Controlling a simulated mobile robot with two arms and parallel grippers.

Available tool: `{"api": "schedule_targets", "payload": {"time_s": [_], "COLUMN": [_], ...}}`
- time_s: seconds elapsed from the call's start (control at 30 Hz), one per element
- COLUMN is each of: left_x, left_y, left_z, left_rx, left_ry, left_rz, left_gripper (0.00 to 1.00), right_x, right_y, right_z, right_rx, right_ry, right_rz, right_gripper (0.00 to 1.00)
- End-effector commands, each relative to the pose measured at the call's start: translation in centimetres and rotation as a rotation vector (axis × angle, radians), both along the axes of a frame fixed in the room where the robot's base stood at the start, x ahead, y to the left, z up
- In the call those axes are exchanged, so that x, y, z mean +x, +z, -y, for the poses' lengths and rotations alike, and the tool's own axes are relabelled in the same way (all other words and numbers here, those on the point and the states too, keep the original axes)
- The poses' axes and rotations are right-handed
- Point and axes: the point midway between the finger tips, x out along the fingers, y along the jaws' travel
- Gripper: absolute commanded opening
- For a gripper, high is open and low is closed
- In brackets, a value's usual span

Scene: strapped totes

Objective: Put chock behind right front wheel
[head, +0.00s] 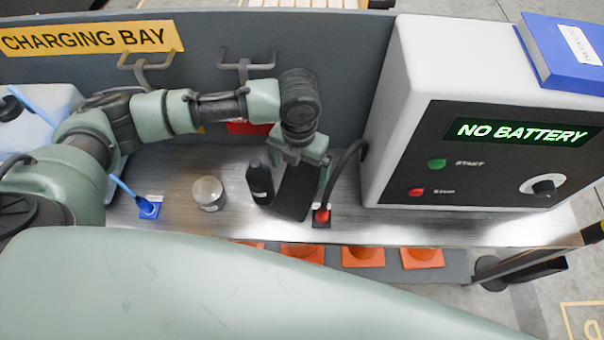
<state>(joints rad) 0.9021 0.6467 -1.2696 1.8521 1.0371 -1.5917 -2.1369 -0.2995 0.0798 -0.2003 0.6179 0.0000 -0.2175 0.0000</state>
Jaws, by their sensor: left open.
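No chock that I can make out shows in the head view, and no truck wheel is clearly visible. My left gripper (306,185) points down over the metal bench, open, close to a red connector (322,217) and to the right of a black bottle-like object (260,182). I see nothing held in it, though a dark shape beside its fingers is hard to read. My right gripper is out of view.
On the bench (420,228) are a clear jar (209,193) and a blue connector (148,208). A charger (480,150) reading "NO BATTERY" stands at right, a blue binder (562,50) on top. Orange cones (362,256) sit below. A grey panel with hooks (245,68) stands behind.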

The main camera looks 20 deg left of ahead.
Motion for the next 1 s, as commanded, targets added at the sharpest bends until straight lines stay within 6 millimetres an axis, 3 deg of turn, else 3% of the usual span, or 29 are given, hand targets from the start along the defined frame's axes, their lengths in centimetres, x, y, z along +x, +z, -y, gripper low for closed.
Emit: {"api": "schedule_targets", "payload": {"time_s": [0.33,0.67,1.0], "left_x": [0.8,0.8,0.9], "left_y": [-4.7,-5.5,-5.2], "left_z": [0.4,0.4,0.5], "left_rx": [0.0,-0.001,-0.004], "left_ry": [0.002,0.001,0.001], "left_rz": [0.0,0.002,0.007], "left_gripper": [1.0,1.0,0.09], "right_x": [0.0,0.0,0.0], "right_y": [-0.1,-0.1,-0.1], "right_z": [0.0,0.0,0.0], "right_rx": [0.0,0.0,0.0], "right_ry": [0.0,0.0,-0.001], "right_rz": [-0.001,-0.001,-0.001], "right_gripper": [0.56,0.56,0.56]}}
